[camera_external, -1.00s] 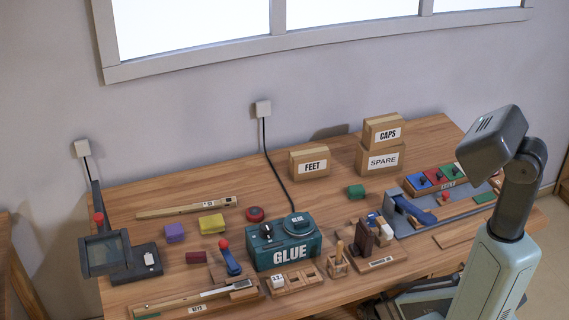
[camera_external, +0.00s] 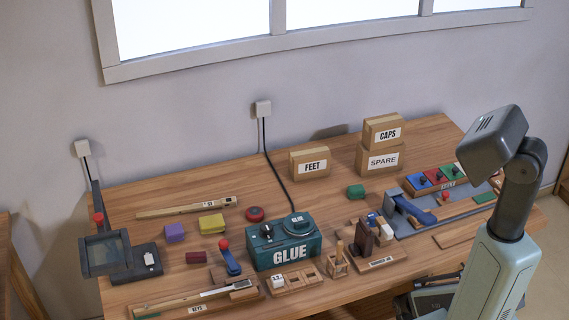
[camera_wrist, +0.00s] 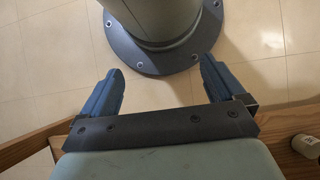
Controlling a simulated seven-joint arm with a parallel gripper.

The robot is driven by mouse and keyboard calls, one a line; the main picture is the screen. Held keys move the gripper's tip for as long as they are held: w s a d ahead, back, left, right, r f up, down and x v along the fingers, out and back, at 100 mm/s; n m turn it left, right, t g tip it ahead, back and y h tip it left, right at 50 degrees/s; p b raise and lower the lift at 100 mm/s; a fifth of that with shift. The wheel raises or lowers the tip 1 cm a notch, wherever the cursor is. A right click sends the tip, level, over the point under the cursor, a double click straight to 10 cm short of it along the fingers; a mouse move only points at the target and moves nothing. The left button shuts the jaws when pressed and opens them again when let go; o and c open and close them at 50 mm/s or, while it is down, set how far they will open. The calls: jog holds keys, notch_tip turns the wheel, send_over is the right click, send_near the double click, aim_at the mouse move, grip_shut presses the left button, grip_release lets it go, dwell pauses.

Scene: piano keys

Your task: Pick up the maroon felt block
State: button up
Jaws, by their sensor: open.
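The maroon felt block (camera_external: 196,257) is a small dark red block. It lies on the left part of the wooden bench, in front of the purple and yellow blocks, in the external view. My gripper (camera_wrist: 161,68) is open and empty, with its two blue fingers spread wide over the floor and my round base. In the external view my gripper is low at the right, off the bench's front edge, partly cut off and behind my arm. It is far from the maroon block. The wrist view does not show the block.
A purple block (camera_external: 175,232) and a yellow block (camera_external: 212,224) lie behind the maroon one. A blue tool with a red knob (camera_external: 229,258) stands to its right, beside the teal GLUE box (camera_external: 285,246). The KEYS tray (camera_external: 195,300) lies in front. A magnifier stand (camera_external: 135,262) is left.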

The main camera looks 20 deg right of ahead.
jog(key=shift+c, duration=0.4)
jog(key=c, duration=0.6)
jog(key=shift+c, duration=0.2)
